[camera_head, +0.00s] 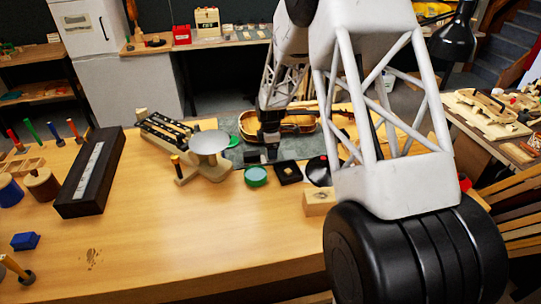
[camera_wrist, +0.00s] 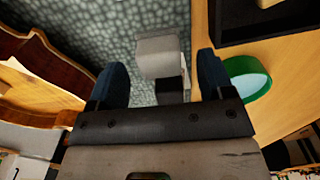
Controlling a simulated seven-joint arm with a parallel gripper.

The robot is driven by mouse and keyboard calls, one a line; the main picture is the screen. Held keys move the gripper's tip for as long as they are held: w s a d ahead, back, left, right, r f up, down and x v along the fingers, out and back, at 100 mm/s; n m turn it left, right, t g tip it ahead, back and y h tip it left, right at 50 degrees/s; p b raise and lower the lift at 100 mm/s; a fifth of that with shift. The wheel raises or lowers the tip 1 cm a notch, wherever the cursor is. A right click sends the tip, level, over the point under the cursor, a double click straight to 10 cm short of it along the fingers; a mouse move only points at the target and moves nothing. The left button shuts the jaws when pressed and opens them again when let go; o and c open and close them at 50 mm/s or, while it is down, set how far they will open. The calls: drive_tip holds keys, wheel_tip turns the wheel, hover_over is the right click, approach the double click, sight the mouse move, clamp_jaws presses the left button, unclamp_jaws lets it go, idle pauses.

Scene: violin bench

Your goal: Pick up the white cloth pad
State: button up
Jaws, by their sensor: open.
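A small pale grey-white block-like piece (camera_wrist: 160,56), which looks like the white cloth pad, lies on the grey mat (camera_wrist: 80,20) in the wrist view. My gripper (camera_wrist: 160,68) is open, with one dark blue finger on each side of the pad and a gap to both. A small dark piece shows just below the pad; I cannot tell what it is. In the head view my gripper (camera_head: 263,153) is low over the mat, pointing down. I cannot make out the pad there.
The violin body (camera_head: 290,122) lies beside my gripper.

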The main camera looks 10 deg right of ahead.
drive_tip(key=shift+f, duration=1.15)
drive_tip(key=c, duration=1.1)
drive_tip(key=shift+r, duration=0.8)
wheel_tip(320, 180, up, 2)
drive_tip(key=shift+r, duration=0.1)
drive_tip(key=s, duration=1)
drive_tip(key=s+r, duration=0.1)
drive_tip(key=s, duration=0.5)
drive_tip(key=shift+a+r, duration=0.1)
drive_tip(key=shift+a, duration=0.05)
